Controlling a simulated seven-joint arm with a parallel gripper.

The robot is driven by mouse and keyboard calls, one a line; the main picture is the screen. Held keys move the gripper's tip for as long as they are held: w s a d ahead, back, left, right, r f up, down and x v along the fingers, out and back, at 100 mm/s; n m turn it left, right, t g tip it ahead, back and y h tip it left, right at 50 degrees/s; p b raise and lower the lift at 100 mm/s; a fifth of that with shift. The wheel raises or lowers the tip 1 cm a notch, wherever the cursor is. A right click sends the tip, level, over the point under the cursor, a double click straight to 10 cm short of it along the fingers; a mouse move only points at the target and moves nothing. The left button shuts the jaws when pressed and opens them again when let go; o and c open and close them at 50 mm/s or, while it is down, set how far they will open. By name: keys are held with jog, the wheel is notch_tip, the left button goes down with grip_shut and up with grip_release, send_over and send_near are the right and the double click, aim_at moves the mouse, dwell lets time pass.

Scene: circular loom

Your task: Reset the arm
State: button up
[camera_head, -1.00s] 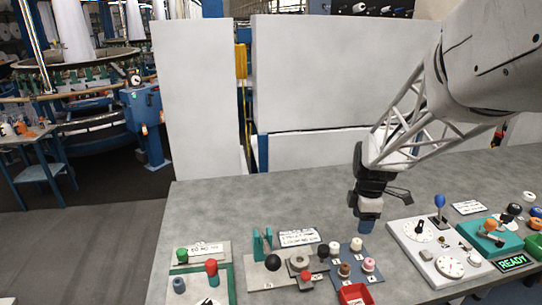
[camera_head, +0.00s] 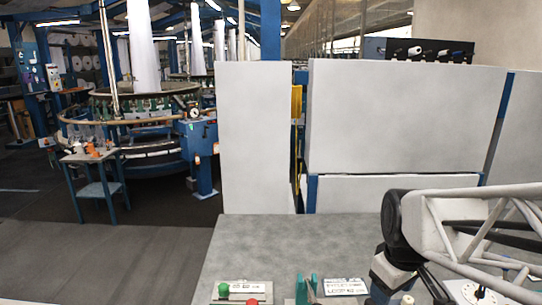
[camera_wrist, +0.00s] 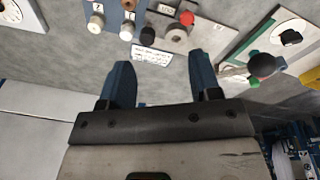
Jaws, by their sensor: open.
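My arm (camera_head: 455,225) reaches in from the right in the head view, with its dark wrist joint over the grey table (camera_head: 245,245). The fingertips cannot be made out there. In the wrist view my gripper (camera_wrist: 161,78) shows two blue fingers spread apart with nothing between them. They are above the table surface, apart from the boards of knobs. A white label card (camera_wrist: 152,56) lies beyond the gap between the fingers.
Boards with knobs line the table's front, including a green knob (camera_head: 224,290) and a teal bracket (camera_head: 306,288). In the wrist view a black ball knob (camera_wrist: 262,65) stands right of the fingers. White panels (camera_head: 405,115) stand behind the table.

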jog(key=s+a+r+m, duration=0.1)
jog(key=s+a+m, duration=0.3)
jog(key=s, duration=0.4)
jog(key=shift+s+a+r+m+t, duration=0.15)
jog(key=shift+a+r+m+t, duration=0.25)
jog(key=shift+m, duration=0.4)
dwell(0.3)
